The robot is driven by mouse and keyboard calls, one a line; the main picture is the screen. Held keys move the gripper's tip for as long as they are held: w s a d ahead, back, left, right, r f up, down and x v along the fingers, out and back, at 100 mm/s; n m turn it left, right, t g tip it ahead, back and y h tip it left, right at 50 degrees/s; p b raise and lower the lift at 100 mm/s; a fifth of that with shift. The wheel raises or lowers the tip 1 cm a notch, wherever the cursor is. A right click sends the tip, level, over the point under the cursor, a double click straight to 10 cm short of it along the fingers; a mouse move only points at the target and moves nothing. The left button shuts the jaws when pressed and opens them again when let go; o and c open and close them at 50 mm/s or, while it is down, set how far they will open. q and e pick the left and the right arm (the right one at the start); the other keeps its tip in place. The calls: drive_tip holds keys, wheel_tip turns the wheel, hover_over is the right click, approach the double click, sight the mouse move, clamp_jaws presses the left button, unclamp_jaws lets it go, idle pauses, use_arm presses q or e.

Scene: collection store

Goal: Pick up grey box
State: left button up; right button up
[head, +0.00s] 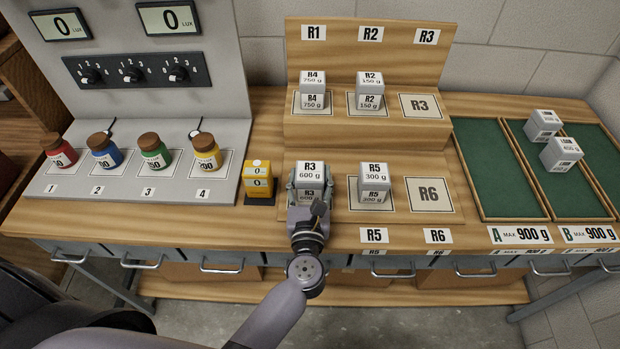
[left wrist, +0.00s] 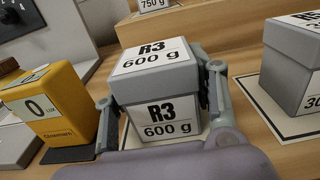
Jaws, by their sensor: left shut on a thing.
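A grey box labelled R3 600 g (head: 310,171) stands at the left spot of the lower shelf board in the head view. My left gripper (head: 307,192) is shut on this box, with a finger on each side of it. In the left wrist view the R3 box (left wrist: 155,90) sits between the fingers of the left gripper (left wrist: 160,97). Its base is partly hidden by the gripper, so I cannot tell whether it touches the board. My right gripper is not in view.
A grey R5 box (head: 373,185) stands close on the right, and a yellow meter (head: 259,180) close on the left. R4 (head: 312,92) and R2 (head: 369,92) boxes stand on the upper step. Green tray A (head: 498,170) has free room; two boxes lie in tray B (head: 545,190).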

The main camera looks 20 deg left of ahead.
sight(310, 171)
use_arm(q)
clamp_jaws()
drive_tip(key=shift+r, duration=0.1)
drive_tip(key=shift+r, duration=0.15)
drive_tip(key=shift+r+p, duration=0.55)
drive_tip(key=shift+p, duration=0.1)
wheel_tip(310, 171, up, 19)
drive_tip(key=p, duration=1.6)
drive_tip(key=shift+f+p, duration=0.2)
drive_tip(key=shift+p, duration=0.1)
